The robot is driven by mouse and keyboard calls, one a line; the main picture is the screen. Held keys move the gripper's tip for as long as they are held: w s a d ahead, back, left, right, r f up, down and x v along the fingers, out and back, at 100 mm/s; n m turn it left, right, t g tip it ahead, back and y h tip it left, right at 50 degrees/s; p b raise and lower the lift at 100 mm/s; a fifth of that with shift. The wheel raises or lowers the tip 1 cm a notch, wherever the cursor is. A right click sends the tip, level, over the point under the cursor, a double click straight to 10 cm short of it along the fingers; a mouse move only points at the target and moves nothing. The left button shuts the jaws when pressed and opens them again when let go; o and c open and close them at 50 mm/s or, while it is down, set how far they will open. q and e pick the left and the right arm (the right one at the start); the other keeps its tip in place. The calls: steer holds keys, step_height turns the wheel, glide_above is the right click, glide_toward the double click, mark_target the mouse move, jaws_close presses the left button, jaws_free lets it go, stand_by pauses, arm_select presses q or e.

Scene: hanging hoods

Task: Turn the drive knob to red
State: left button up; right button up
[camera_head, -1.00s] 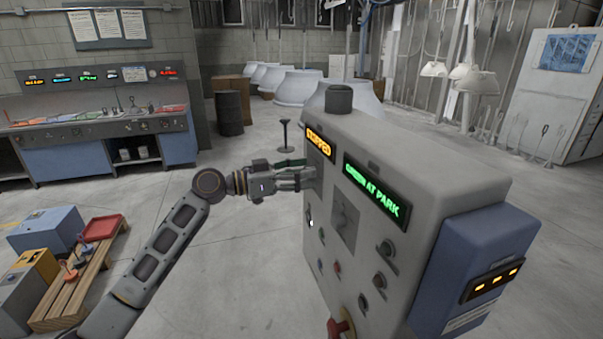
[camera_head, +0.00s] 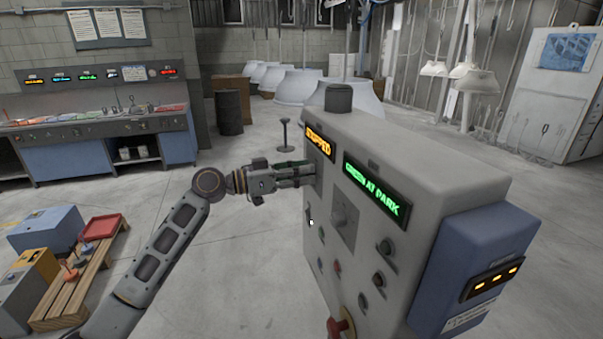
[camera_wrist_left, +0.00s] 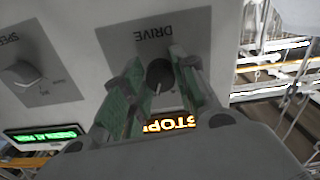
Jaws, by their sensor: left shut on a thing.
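The grey control cabinet (camera_head: 400,165) stands right of centre in the head view. In the left wrist view the dark round drive knob (camera_wrist_left: 159,74) sits on a plate marked DRIVE, upside down in the picture. My left gripper (camera_head: 308,172) is at the cabinet's face, and its green-padded fingers (camera_wrist_left: 158,85) are shut on the drive knob from both sides. A pale pointer line shows on the knob. An amber sign reads STOPPED (camera_head: 318,141). A green sign reads GREEN AT PARK (camera_head: 375,189). My right gripper is not in view.
A speed knob (camera_wrist_left: 22,75) is on the plate beside the drive plate. Several small knobs and a red handle (camera_head: 340,327) are lower on the cabinet. A wooden bench (camera_head: 82,280) stands at lower left. The floor between is clear.

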arm_select(q)
steer(key=shift+r+n+p, duration=0.2)
steer(key=shift+n+p, duration=3.5)
steer(key=shift+n, duration=7.6)
steer(key=o, duration=1)
